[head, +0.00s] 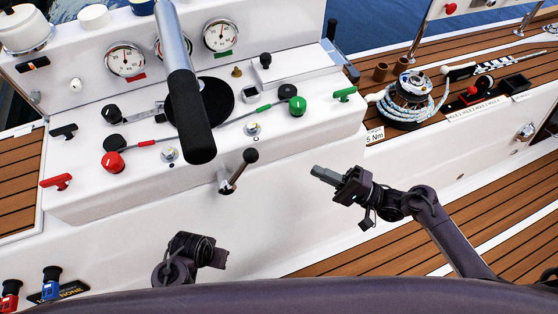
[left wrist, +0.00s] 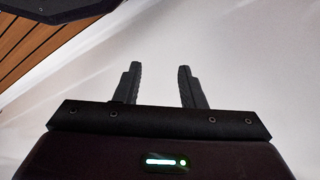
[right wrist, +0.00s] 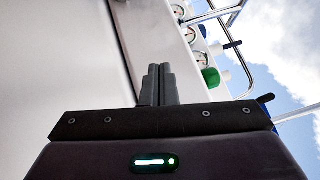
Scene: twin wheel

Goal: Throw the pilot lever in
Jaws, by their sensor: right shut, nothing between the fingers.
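A short metal lever with a black knob (head: 238,172) sticks out from the front face of the white console, slanting up to the right. No label shows which control is the pilot lever. My right gripper (head: 318,172) is to the right of this lever, apart from it, with its fingers shut and empty. In the right wrist view the fingers (right wrist: 158,84) lie together. My left gripper (left wrist: 158,85) shows in its wrist view with its fingers apart and nothing between them, facing a white surface. In the head view the left arm's end is low, below the lever; its fingertips are hard to make out.
A large black-gripped bar (head: 190,110) crosses above the console (head: 285,155). The top carries gauges (head: 125,59), a red knob (head: 113,162), a green knob (head: 298,106) and T-handles. A rope winch (head: 410,95) stands right. White wall between lever and right gripper is clear.

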